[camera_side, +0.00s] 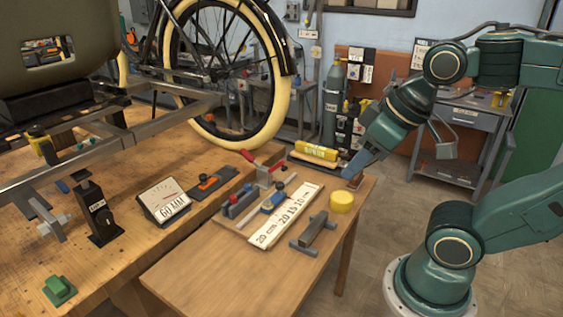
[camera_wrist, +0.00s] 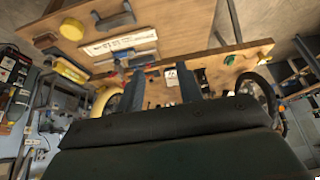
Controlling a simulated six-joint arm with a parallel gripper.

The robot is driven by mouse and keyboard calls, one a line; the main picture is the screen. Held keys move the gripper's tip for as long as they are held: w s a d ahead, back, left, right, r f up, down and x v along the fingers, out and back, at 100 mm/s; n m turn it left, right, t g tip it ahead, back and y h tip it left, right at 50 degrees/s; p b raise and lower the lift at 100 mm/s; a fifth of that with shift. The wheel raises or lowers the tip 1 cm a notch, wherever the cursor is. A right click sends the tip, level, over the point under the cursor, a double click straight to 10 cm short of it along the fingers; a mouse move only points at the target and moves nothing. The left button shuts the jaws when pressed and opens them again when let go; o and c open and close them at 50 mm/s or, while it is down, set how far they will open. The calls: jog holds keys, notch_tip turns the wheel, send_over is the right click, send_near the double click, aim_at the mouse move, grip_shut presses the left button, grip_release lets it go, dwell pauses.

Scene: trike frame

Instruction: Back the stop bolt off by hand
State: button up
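No part is plainly marked as the stop bolt. A black upright block (camera_side: 98,208) with a dark round knob on its side stands on the wooden bench beneath the metal frame, and may carry it. The dial box (camera_side: 164,201) to its right reads "60 MM". My gripper (camera_side: 352,168) is over the back right of the small table, far from the block. In the wrist view its two blue-grey fingers (camera_wrist: 163,88) stand apart with nothing held between them. The trike frame (camera_side: 120,130) lies across the bench.
On the small table are a white ruler board (camera_side: 284,217), a yellow round tin (camera_side: 342,202), a grey T-shaped part (camera_side: 314,233), a yellow tube (camera_side: 316,151) and clamp tools (camera_side: 240,201). A green part (camera_side: 59,289) sits at the bench front. The small table's front is clear.

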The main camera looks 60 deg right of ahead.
jog(key=shift+o, duration=0.8)
jog(key=m+g, duration=0.6)
jog(key=m, duration=1.8)
send_over(266, 201)
notch_tip(266, 201, down, 19)
notch_tip(266, 201, down, 14)
jog(key=shift+r, duration=0.2)
